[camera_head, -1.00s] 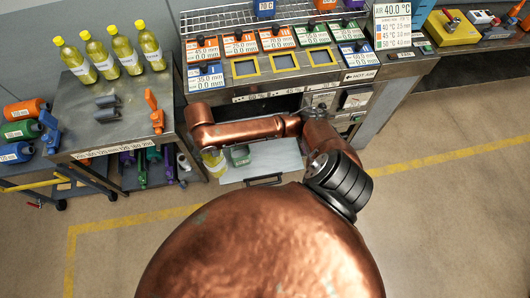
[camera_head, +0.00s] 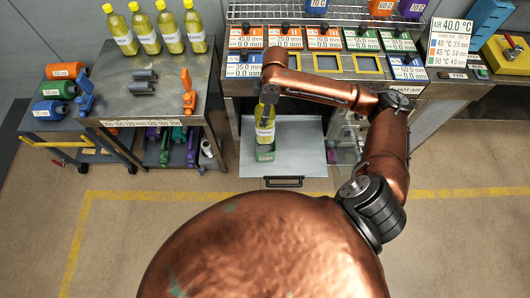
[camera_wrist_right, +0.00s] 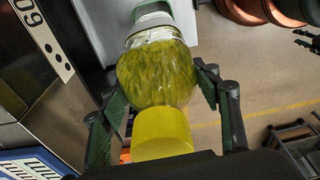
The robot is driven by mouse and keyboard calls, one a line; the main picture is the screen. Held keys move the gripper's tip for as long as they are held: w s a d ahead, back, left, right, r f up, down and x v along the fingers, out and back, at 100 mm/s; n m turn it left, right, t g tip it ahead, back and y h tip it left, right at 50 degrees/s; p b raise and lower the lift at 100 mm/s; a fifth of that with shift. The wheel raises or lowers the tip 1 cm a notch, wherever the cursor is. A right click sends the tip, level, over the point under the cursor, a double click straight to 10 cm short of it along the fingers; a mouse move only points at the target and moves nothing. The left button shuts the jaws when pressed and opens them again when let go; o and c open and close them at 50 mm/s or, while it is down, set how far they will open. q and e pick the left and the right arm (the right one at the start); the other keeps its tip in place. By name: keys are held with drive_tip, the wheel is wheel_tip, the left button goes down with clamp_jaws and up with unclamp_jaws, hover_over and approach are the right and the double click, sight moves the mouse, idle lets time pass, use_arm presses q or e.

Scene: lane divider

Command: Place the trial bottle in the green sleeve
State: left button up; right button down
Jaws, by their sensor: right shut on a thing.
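The trial bottle (camera_head: 265,130), yellow-green with a white label, stands roughly upright over the pull-out tray at the open bay. The green sleeve (camera_head: 265,155) is on that tray, in line with the bottle's lower end. I cannot tell how far the bottle's base is inside it. My right gripper (camera_head: 268,94) is shut on the bottle at its upper part. In the right wrist view the gripper's fingers (camera_wrist_right: 160,85) flank the bottle (camera_wrist_right: 155,70) below its yellow cap, and a green rim, apparently the sleeve (camera_wrist_right: 152,9), shows beyond it. My left gripper is not in view.
The grey tray (camera_head: 305,160) has bare room on both sides of the sleeve. Several similar bottles (camera_head: 170,35) stand on the left cart (camera_head: 165,105). A bench (camera_head: 420,90) with labelled blocks lies behind my right arm.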

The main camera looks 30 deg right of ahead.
wheel_tip(320, 180, down, 18)
drive_tip(key=b, duration=0.2)
drive_tip(key=shift+w+d+r+b, duration=0.1)
drive_tip(key=shift+r+b, duration=0.05)
drive_tip(key=shift+b, duration=0.25)
drive_tip(key=c, duration=0.7)
unclamp_jaws()
drive_tip(key=r, duration=0.4)
drive_tip(key=d+r+p, duration=0.1)
drive_tip(key=r, duration=0.3)
drive_tip(key=s+r+p, duration=0.1)
drive_tip(key=r, duration=0.2)
drive_tip(key=shift+d+r, duration=0.25)
drive_tip(key=shift+r, duration=0.15)
